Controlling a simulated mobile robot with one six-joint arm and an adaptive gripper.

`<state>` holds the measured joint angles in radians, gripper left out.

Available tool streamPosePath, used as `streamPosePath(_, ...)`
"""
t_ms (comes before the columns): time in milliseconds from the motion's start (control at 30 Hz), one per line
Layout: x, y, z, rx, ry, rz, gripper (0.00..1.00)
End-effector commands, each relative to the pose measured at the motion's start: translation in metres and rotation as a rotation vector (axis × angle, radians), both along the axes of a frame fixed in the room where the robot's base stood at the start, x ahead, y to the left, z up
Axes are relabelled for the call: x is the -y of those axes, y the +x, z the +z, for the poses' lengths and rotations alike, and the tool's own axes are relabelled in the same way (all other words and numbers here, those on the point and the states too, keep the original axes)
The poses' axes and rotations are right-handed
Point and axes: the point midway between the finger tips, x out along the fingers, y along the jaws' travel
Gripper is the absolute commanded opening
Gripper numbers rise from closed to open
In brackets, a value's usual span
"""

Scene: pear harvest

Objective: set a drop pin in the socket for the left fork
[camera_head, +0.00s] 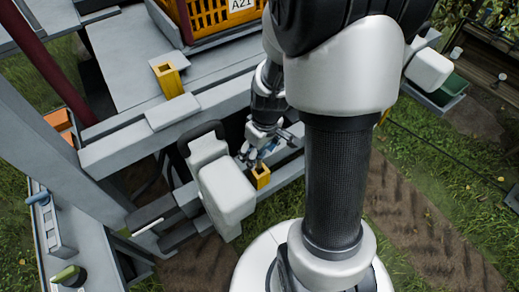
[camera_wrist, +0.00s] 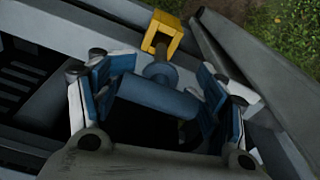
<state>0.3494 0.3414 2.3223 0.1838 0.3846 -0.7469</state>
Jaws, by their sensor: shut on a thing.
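My gripper (camera_wrist: 158,105) is shut on the drop pin (camera_wrist: 155,92), with its blue pads on both sides of the blue-grey grip. A round collar and a brownish shaft show beyond the grip in the wrist view. The shaft points at a yellow square socket (camera_wrist: 163,36) and overlaps its opening; I cannot tell how deep it sits. In the head view my gripper (camera_head: 258,153) is just above and beside this yellow socket (camera_head: 261,177) on a grey beam. The pin is mostly hidden there. A second yellow socket (camera_head: 168,80) stands empty on the upper grey structure.
A pale boxy unit (camera_head: 226,188) with a dark handle stands close left of my gripper. An orange crate (camera_head: 215,16) labelled A21 sits at the back. A grey rack (camera_head: 57,232) with a blue-handled item is at left. Grass and soil lie at right.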

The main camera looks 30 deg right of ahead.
Motion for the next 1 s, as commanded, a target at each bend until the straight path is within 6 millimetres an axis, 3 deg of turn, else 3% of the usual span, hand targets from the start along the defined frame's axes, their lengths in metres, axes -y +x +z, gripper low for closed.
streamPosePath(1000,0.000,0.000,-0.073,0.001,0.000,0.000,0.39)
